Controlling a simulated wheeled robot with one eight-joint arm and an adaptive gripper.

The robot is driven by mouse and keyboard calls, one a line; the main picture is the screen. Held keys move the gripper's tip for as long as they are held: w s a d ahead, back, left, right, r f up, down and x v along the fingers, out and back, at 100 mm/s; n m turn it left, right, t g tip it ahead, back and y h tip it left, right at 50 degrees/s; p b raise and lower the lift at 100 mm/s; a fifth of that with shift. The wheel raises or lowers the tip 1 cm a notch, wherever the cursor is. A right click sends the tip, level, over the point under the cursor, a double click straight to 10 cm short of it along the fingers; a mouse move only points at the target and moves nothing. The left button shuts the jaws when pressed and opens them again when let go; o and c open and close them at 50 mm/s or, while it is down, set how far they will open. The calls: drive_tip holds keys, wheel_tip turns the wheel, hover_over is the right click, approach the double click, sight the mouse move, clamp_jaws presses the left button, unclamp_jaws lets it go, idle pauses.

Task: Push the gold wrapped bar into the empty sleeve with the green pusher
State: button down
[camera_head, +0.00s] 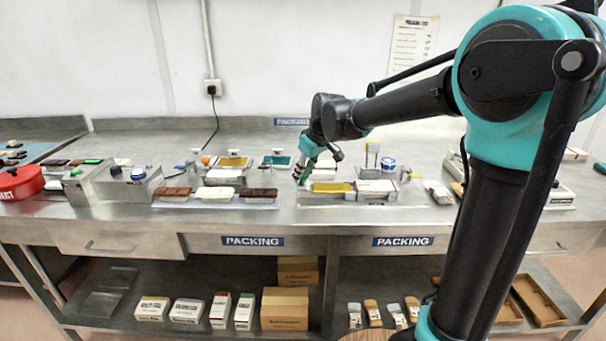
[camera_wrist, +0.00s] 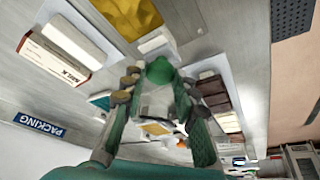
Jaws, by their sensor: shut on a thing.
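The gold wrapped bar (camera_head: 332,187) lies on a low tray at the middle of the bench; its gold foil (camera_wrist: 128,14) shows at the top of the wrist view. A white sleeve (camera_head: 376,186) lies to its right, in line with it; in the wrist view the sleeve (camera_wrist: 62,48) carries the word MILK. Its open end and inside are not clear. My gripper (camera_head: 304,178) is low at the bar's left end. In the wrist view my gripper (camera_wrist: 160,84) is shut on the green pusher (camera_wrist: 159,70). A pale block (camera_wrist: 156,40) shows between pusher and bar.
Brown and white bars (camera_head: 219,193) lie on a tray to the left. A grey machine (camera_head: 128,185) stands farther left. A blue-and-white roll (camera_head: 388,163) stands behind the sleeve. My arm crosses the right side of the bench.

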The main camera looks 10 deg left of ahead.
drive_tip(key=shift+d, duration=0.1)
drive_tip(key=d, duration=0.5)
drive_tip(key=w+d, duration=0.1)
drive_tip(key=d, duration=0.8)
drive_tip(key=shift+w+d, duration=0.2)
drive_tip(key=shift+d, duration=0.2)
drive_tip(key=c, duration=1.2)
unclamp_jaws()
drive_tip(key=shift+d, duration=0.15)
drive_tip(key=shift+r, duration=0.1)
drive_tip(key=v, duration=1.1)
drive_tip(key=shift+r, duration=0.4)
drive_tip(key=shift+s, duration=0.1)
